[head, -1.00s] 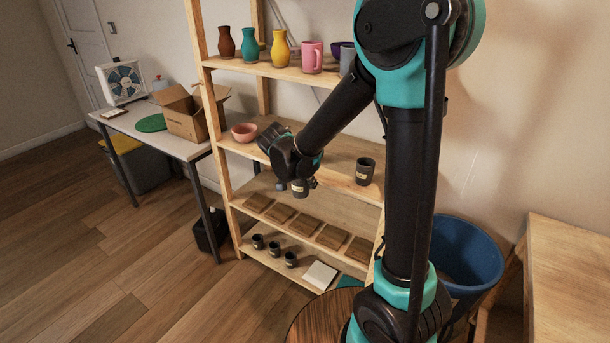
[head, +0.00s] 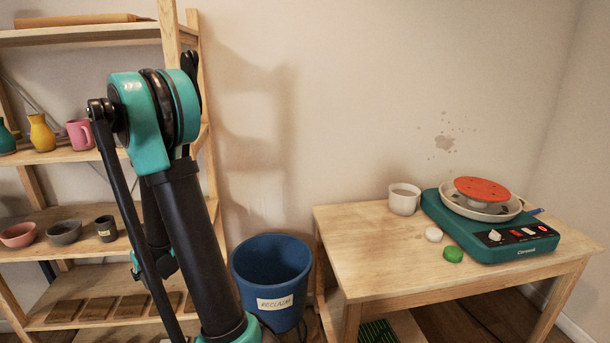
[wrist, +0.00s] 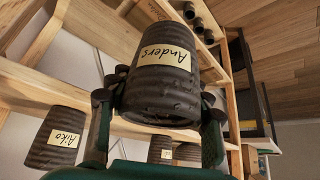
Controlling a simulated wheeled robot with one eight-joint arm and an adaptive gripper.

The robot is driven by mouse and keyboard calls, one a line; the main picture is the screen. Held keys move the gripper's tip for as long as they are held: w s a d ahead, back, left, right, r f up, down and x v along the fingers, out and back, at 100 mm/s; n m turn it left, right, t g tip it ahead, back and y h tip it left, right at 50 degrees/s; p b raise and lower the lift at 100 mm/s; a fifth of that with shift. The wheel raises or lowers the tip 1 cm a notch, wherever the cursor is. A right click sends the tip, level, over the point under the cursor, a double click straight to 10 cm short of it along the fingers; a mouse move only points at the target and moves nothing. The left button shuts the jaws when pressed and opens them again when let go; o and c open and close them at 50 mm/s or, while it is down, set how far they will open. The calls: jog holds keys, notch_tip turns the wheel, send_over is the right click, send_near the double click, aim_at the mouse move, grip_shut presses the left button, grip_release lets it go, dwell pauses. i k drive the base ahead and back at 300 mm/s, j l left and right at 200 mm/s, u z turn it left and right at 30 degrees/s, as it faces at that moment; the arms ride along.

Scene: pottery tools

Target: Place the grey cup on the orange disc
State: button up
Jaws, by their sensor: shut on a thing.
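My gripper (wrist: 157,100) is shut on a dark grey ribbed cup (wrist: 165,85) with a cream label reading "Anders"; its fingers press on both sides. In the head view my arm hides the held cup and the fingers. The orange disc (head: 482,189) lies flat and bare on the round wheel head of a teal pottery wheel (head: 490,238), at the right of a wooden table. My arm is at the left, by the shelf, well apart from the disc.
A white cup (head: 404,199), a white round piece (head: 433,234) and a green one (head: 453,254) stand near the wheel. A blue bin (head: 272,267) stands between shelf and table. Another dark cup (head: 106,229) stands on the shelf. An "Aiko" cup (wrist: 58,140) shows in the wrist view.

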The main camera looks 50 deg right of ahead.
aim_at(482, 188)
jog(key=k+l+z, duration=0.25)
jog(key=k+l, duration=0.9)
